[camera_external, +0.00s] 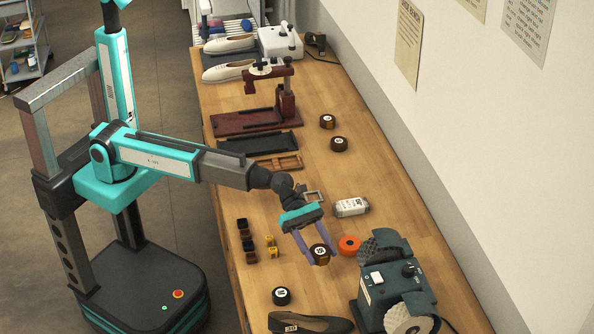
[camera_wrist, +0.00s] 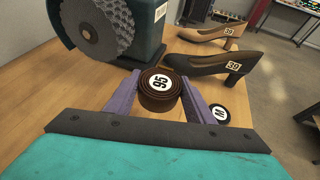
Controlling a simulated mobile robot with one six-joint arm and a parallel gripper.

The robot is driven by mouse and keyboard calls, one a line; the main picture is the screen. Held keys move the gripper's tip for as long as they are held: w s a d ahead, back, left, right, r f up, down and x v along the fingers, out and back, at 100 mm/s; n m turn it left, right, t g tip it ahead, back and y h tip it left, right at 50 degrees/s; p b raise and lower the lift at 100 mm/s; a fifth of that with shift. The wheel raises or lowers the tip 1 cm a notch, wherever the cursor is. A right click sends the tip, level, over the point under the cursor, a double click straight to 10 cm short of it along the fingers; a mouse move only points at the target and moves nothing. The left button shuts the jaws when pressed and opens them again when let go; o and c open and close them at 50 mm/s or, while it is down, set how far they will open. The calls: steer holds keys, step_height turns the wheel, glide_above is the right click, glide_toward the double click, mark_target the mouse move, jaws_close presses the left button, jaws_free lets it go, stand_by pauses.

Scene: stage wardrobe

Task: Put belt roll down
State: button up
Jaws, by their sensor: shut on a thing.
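A brown belt roll (camera_external: 320,254) with a white round label sits between the two purple fingers of my gripper (camera_external: 316,250). In the wrist view the brown roll (camera_wrist: 160,91) shows its coiled edge and a label reading 95. The fingers of my gripper (camera_wrist: 158,97) press on it from both sides, shut on it. The roll is low over the wooden table (camera_external: 245,205), near the front end. I cannot tell whether it touches the wood.
A green grinder (camera_external: 386,275) stands right of the roll, with an orange roll (camera_external: 349,245) close by. A black roll (camera_external: 281,296) and a dark shoe (camera_external: 310,324) lie nearer the camera. Some wood between is bare.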

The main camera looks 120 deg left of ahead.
steer(key=s+a+f+n+y+b, duration=0.1)
steer(key=s+a+n+y+b, duration=0.1)
steer(key=s+a+b, duration=0.4)
steer(key=s+a+f+n+t+y+b, duration=0.1)
steer(key=s+a+n+y+b, duration=0.2)
steer(key=s+a+b, duration=0.4)
steer(key=s+a+f+n+y+b, duration=0.2)
steer(key=s+a+b, duration=0.5)
steer(key=s+a, duration=1.1)
steer(key=shift+s+a+n+t+y, duration=0.2)
steer(key=shift+a+y, duration=0.3)
steer(key=shift+a, duration=2.65)
steer(key=shift+w+a+n+t+y, duration=0.1)
steer(key=shift+a+n+y, duration=0.3)
steer(key=shift+a, duration=2.75)
steer(key=shift+w+a+r+p, duration=0.1)
steer(key=shift+w+r+p, duration=0.15)
steer(key=shift+p, duration=0.6)
steer(key=p, duration=0.3)
steer(key=shift+w+a, duration=0.2)
steer(key=shift+w, duration=0.1)
steer(key=w+p, duration=0.1)
steer(key=p, duration=0.5)
steer(key=shift+a, duration=0.3)
steer(key=p, duration=0.3)
steer(key=shift+a+f, duration=0.1)
steer(key=shift+f, duration=0.1)
